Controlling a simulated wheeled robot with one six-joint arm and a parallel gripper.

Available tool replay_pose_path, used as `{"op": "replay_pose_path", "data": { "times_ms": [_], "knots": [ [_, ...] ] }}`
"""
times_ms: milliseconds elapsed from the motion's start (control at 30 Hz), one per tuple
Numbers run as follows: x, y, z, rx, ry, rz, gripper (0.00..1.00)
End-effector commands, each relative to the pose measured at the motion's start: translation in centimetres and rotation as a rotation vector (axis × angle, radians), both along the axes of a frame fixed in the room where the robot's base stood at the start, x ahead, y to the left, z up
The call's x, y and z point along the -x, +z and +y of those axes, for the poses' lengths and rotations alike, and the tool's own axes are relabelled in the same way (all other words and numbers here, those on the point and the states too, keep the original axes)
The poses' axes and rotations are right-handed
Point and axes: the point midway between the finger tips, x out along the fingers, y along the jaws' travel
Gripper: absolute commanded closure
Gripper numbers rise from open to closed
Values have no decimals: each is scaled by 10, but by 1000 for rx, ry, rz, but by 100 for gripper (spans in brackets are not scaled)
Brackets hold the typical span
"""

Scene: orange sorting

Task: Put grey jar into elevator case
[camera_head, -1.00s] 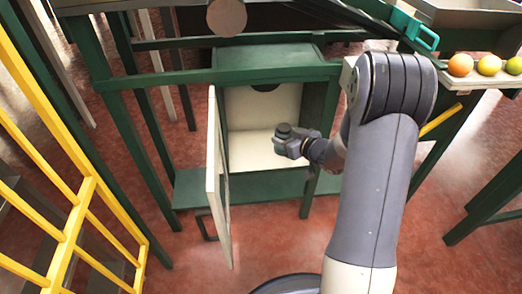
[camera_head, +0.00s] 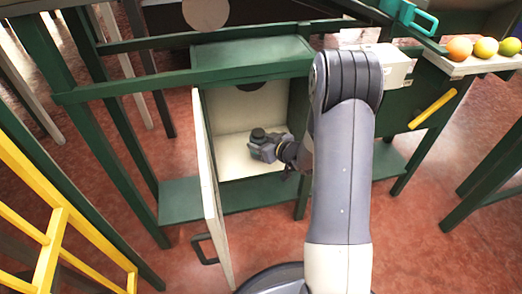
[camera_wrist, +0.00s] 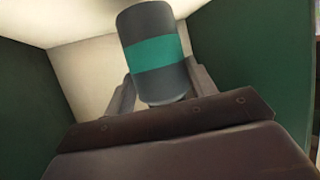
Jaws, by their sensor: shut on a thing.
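The grey jar (camera_wrist: 152,25) has a teal band around it and stands between my gripper's fingers in the wrist view. My gripper (camera_head: 262,150) is shut on it. In the head view the jar (camera_head: 258,134) shows as a small dark top at the gripper's end. The elevator case (camera_head: 246,54) is a green box with a pale inside, and its door (camera_head: 213,205) stands open on the left. The jar and my gripper are in the case's opening, over its pale floor. I cannot tell whether the jar touches the floor.
A green frame bar (camera_head: 180,82) crosses in front of the case's top. A yellow ladder-like rail (camera_head: 60,225) stands at the left. Several fruits (camera_head: 485,47) lie on a pale shelf at upper right. A yellow handle (camera_head: 432,109) juts out on the right.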

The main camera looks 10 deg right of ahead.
Motion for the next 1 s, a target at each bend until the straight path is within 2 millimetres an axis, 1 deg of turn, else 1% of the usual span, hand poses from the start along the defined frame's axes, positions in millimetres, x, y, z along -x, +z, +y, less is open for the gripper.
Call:
{"op": "replay_pose_path", "data": {
  "times_ms": [33,133,367,500,533,800,1000],
  "knots": [
    [0,-13,0,-2,-1,3,75],
    [0,-25,0,-1,0,3,75],
    [0,-24,0,0,0,0,75],
    [0,-28,0,-1,0,0,75],
    [0,-29,0,0,0,1,46],
    [0,-28,0,0,0,1,25],
    [0,-27,0,0,0,1,25]
  ]
}}
